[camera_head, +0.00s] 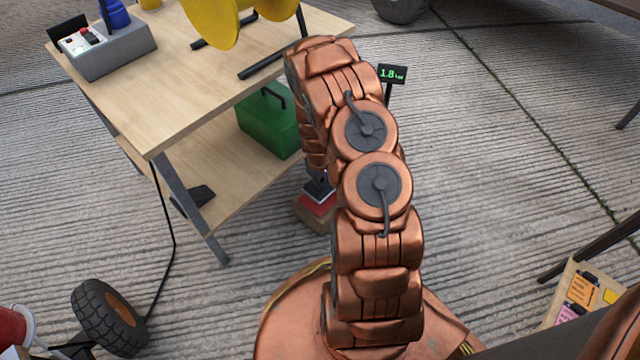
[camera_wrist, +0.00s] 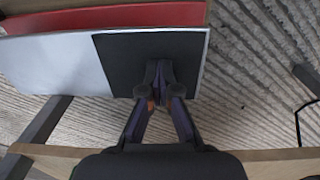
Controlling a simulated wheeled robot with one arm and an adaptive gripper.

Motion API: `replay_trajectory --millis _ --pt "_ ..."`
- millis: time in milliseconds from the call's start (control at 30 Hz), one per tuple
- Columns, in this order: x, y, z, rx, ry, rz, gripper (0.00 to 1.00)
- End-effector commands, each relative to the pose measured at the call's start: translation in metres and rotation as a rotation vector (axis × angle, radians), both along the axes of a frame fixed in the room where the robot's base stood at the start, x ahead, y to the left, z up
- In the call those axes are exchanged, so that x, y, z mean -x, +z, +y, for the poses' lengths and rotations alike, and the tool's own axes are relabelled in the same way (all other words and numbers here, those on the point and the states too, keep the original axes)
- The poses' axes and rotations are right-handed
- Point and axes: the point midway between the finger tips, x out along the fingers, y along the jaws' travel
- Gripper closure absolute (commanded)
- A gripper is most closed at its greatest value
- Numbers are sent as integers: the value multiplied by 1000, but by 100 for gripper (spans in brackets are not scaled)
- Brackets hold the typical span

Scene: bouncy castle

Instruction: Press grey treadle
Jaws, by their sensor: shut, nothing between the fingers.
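The grey treadle (camera_wrist: 50,65) fills the upper left of the wrist view as a light grey plate with a dark pad (camera_wrist: 125,65) at its right end. A red layer (camera_wrist: 100,18) runs along its far side. My gripper (camera_wrist: 160,82) is shut and empty, with its fingertips over the dark pad. I cannot tell whether they touch it. In the head view the treadle (camera_head: 319,193) shows only in part beside my arm, low near the floor, above a red and wooden base (camera_head: 313,215). My arm hides the rest of it.
A wooden table (camera_head: 165,95) with a lower shelf (camera_head: 190,165) stands left of my arm. It bears a grey control box (camera_head: 110,50); a green box (camera_head: 268,122) is on the shelf. A small display (camera_head: 391,74) reads 1.8.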

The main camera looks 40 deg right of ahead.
Motion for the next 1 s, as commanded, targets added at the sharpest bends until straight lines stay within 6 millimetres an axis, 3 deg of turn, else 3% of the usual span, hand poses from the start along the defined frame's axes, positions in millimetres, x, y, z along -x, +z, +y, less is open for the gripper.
replay_trajectory --millis 300,600,1000 --pt "0 68 1 1 1 -3 100" --pt "-1 119 -1 3 3 -6 100" --pt "0 134 -1 1 2 -2 100"
